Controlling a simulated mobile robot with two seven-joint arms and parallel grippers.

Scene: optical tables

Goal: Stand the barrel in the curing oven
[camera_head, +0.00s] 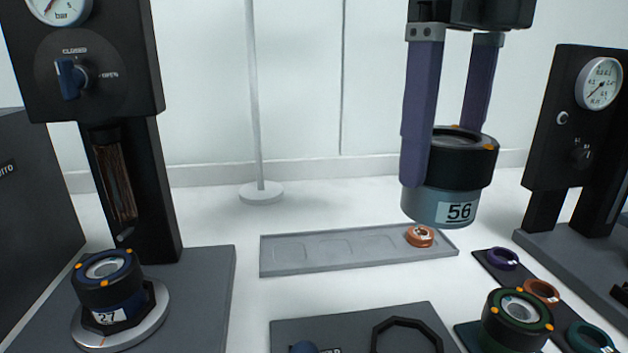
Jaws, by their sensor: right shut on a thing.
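My right gripper (446,158) comes down from the top with two purple fingers. It is shut on a barrel (440,204) with a black upper ring, orange marks, a grey-blue lower body and a "56" label. The barrel is upright and held in the air above the right end of a grey tray. The left finger covers part of its side. My left gripper is out of view. No oven can be identified for certain; a dark box (35,210) with a partly cut-off label stands at the left edge.
A gauge stand (85,50) at left has a barrel labelled "27" (108,283) on its round seat. A grey tray (330,250) holds an orange ring (420,236). A green-marked barrel (516,320) and coloured rings are at front right. Another gauge stand (570,120) is at right.

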